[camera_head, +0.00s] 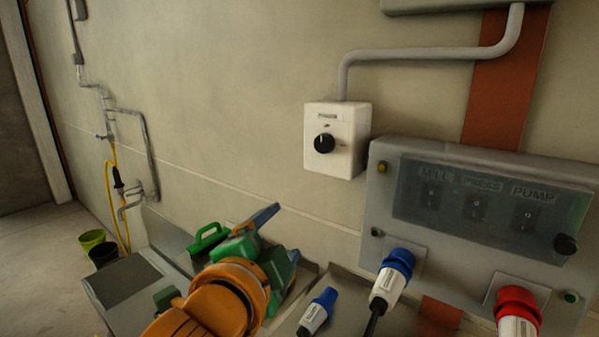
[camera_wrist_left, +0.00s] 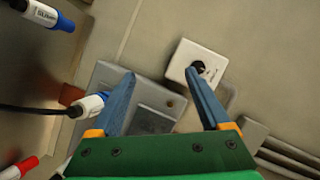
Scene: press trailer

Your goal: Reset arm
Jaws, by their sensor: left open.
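My left gripper (camera_head: 284,230) is at the end of my orange arm in the lower middle of the head view. Its green body and two blue fingers also show in the left wrist view (camera_wrist_left: 160,76). The fingers are spread apart with nothing between them. A white switch box (camera_head: 347,167) with a black knob (camera_head: 324,143) is on the wall, up and to the right of the gripper. In the left wrist view the box (camera_wrist_left: 212,62) shows beyond the right finger, which partly overlaps the knob. My right gripper is not in view.
A grey control panel (camera_head: 378,205) labelled MILL, PRESS and PUMP is at right. A blue plug (camera_head: 390,280) and a red plug (camera_head: 517,310) are in its sockets. A loose blue plug (camera_head: 318,311) rests on the ledge. Two buckets (camera_head: 92,240) stand at left.

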